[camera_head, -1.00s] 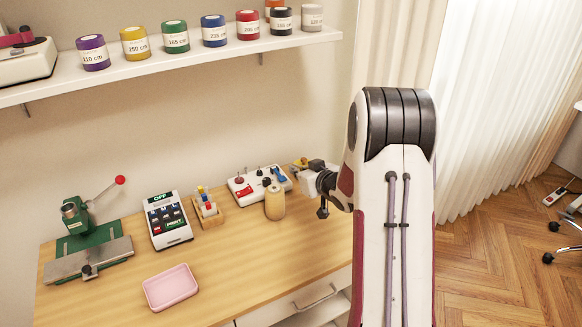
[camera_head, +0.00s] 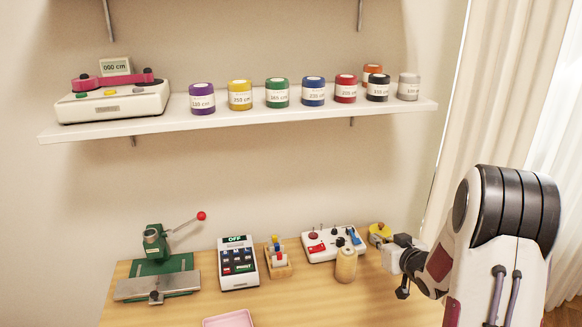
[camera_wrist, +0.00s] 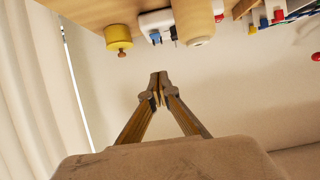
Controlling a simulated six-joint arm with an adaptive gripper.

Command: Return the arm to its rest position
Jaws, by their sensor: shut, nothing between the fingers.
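My gripper (camera_wrist: 158,88) shows in the wrist view with its two fingertips together, shut and empty, with bare wall behind them. The spool also shows at the top of the wrist view (camera_wrist: 200,20). A yellow item with a brown knob (camera_wrist: 118,38) appears to the upper left of the fingers; in the head view it (camera_head: 380,233) stands just behind my gripper.
The desk (camera_head: 290,300) holds a green lever press (camera_head: 165,268), a keypad device (camera_head: 238,265), a small wooden rack (camera_head: 278,262), a white control box (camera_head: 333,243) and a pink tray (camera_head: 229,319). A wall shelf (camera_head: 250,121) carries several labelled rolls. A curtain (camera_head: 440,120) hangs at right.

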